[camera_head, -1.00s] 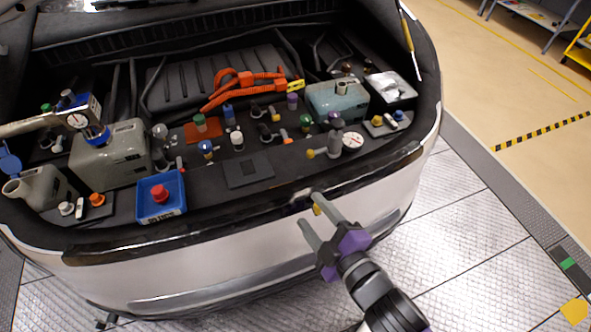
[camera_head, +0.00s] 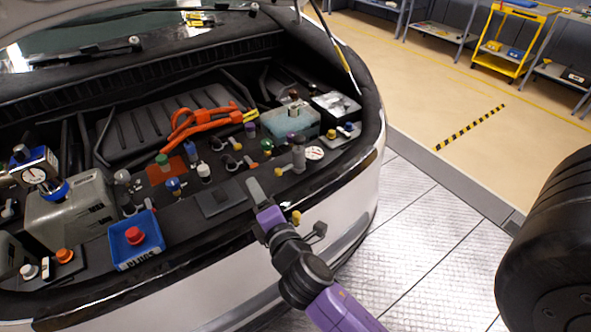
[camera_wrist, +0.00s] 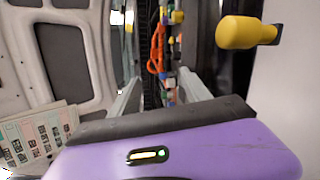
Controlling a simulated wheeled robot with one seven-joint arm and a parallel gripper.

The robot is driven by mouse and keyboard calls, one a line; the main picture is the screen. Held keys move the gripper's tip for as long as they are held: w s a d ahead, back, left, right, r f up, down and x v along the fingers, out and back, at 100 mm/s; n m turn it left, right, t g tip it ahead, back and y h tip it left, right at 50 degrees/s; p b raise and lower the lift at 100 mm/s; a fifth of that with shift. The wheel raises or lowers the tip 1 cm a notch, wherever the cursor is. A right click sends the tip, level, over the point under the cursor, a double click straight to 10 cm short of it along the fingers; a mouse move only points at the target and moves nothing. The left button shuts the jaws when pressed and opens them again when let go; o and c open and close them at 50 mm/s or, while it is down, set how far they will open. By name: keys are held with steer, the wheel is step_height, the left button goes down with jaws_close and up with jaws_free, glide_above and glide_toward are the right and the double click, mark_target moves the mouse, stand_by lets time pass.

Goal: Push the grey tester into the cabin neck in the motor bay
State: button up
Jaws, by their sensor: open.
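The grey tester (camera_head: 298,157) stands upright at the right front of the motor bay, with a white round gauge (camera_head: 315,153) at its side. Behind it is a blue-green tank (camera_head: 291,122) with a small neck (camera_head: 294,107) on top; I cannot tell whether this is the cabin neck. My gripper (camera_head: 254,188) is at the bay's front edge, left of and nearer than the tester, apart from it. It looks edge-on there. In the wrist view its two fingers (camera_wrist: 158,98) are apart, with nothing held between them.
A grey tank (camera_head: 75,212) with a blue-collared gauge tool (camera_head: 35,172) stands at left. A blue tray (camera_head: 137,240) holds a red plug. A dark flat pad (camera_head: 220,197) lies left of my gripper. A yellow knob (camera_head: 296,217) is close by on the right. Orange cables (camera_head: 195,125) lie behind.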

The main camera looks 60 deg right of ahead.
mark_target(297, 142)
steer(key=s+d+r+n+g+h, duration=0.1)
steer(key=d+n+g+h, duration=0.1)
steer(key=d, duration=0.2)
steer(key=s+d+r+n+g+h, duration=0.1)
steer(key=d+r+n+g+h, duration=0.1)
steer(key=d+n+g, duration=0.1)
steer(key=s+d+r+n+g+h, duration=0.1)
steer(key=d+n+g+h, duration=0.1)
steer(key=d, duration=0.3)
steer(key=shift+d+r+n+g+h+b, duration=0.2)
steer(key=shift+n+g+h+b, duration=0.2)
steer(key=shift+n+g, duration=0.2)
steer(key=shift+p+x, duration=0.55)
steer(key=shift+x, duration=3.25)
steer(key=shift+s, duration=0.15)
jaws_close()
